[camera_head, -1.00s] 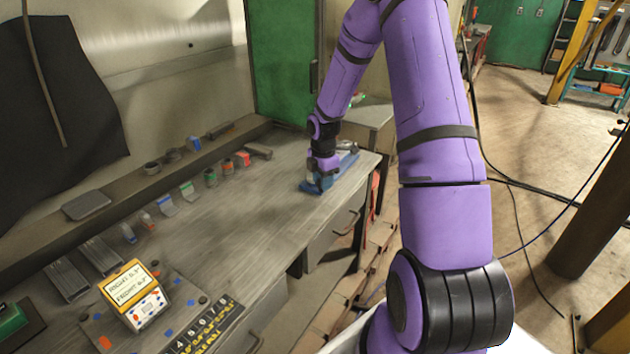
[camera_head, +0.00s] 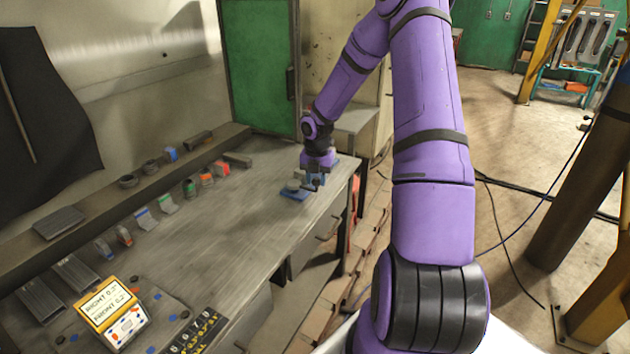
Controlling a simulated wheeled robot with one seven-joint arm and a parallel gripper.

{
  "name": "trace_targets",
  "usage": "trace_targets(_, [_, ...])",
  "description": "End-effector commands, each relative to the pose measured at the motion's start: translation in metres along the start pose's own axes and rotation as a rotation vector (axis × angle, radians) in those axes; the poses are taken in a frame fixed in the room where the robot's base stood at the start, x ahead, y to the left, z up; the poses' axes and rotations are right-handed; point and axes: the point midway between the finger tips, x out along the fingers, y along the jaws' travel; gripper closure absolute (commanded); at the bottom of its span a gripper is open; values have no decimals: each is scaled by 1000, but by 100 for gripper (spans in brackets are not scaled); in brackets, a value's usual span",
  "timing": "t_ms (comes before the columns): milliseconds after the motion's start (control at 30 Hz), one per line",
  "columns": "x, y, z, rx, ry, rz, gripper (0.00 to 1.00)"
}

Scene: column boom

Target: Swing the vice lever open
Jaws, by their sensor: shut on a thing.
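The blue vice (camera_head: 293,194) sits near the far right end of the grey workbench (camera_head: 230,234). My gripper (camera_head: 313,184) is at the vice, reaching down from my purple arm. It is shut on the vice lever, which is small here and mostly hidden by the gripper. How far the lever is swung cannot be made out at this size.
A yellow-framed display (camera_head: 108,311) stands at the bench's near left. Several small coloured items line the bench's back. A green cabinet door (camera_head: 260,65) stands behind the vice. The middle of the bench is clear. A dark post (camera_head: 588,180) stands at right.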

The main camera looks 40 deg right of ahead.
Motion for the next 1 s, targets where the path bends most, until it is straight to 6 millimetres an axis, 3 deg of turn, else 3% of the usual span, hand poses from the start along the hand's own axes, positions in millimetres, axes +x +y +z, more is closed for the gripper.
trace_targets(533, [0,0,3,-24,-2,1,100])
trace_targets(567, [0,0,3,-24,-2,1,63])
trace_targets(667, [0,-1,3,-23,-2,1,42])
trace_targets(1000, [-3,0,2,-23,-1,1,42])
